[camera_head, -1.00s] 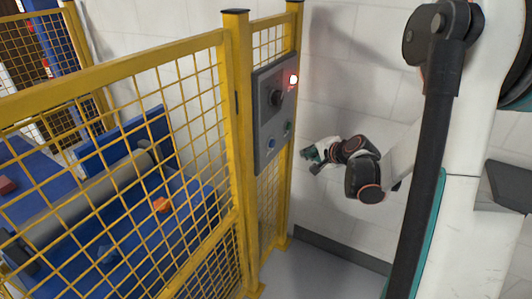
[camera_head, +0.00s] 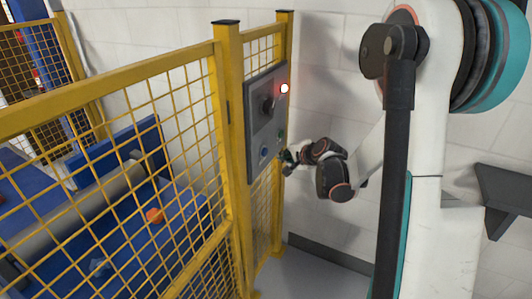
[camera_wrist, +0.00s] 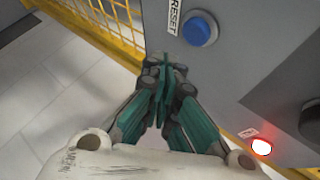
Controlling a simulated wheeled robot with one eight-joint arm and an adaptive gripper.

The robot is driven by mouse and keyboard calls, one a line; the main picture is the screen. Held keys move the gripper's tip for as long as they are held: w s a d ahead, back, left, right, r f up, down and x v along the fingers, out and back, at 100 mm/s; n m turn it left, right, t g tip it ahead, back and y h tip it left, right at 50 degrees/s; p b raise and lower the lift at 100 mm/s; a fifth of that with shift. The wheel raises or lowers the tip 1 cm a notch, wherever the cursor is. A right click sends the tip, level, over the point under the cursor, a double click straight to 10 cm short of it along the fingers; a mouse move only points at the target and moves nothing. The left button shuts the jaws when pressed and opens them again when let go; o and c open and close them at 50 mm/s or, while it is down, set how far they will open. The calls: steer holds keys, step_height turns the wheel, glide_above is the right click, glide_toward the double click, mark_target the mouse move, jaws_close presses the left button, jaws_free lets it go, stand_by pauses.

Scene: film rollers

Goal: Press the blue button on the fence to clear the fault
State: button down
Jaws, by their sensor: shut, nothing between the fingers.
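The blue button (camera_wrist: 200,28) sits on the grey control panel (camera_wrist: 250,70), beside a label reading RESET. In the head view the blue button (camera_head: 264,152) is at the panel's lower left. My gripper (camera_wrist: 168,62) is shut and empty, its fingertips close to the button in the wrist view, a little below and left of it in the picture. Whether they touch the panel cannot be told. In the head view my gripper (camera_head: 287,158) is at the panel's lower right edge, right of the button. A red lamp (camera_head: 284,89) glows at the panel's upper right.
The panel also carries a dark rotary knob (camera_head: 268,106) and a green button (camera_head: 280,135). Yellow mesh fence (camera_head: 180,130) stands left of the panel, with a blue machine and grey roller (camera_head: 80,205) behind it. A white wall (camera_head: 335,80) stands behind my arm.

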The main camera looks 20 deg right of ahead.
steer(key=shift+w+a, duration=0.75)
steer(key=shift+w, duration=0.25)
steer(key=shift+w+a, duration=0.1)
stand_by(0.7)
steer(key=shift+w+a, duration=0.15)
steer(key=shift+w, duration=0.1)
steer(key=shift+w+a, duration=0.35)
stand_by(0.9)
steer(key=shift+s+d, duration=0.1)
stand_by(0.4)
steer(key=shift+s+d+b, duration=0.35)
steer(key=shift+s+d, duration=0.1)
steer(key=shift+s, duration=0.15)
steer(key=s+d, duration=0.1)
steer(key=s, duration=0.1)
steer(key=s+d, duration=0.2)
stand_by(0.4)
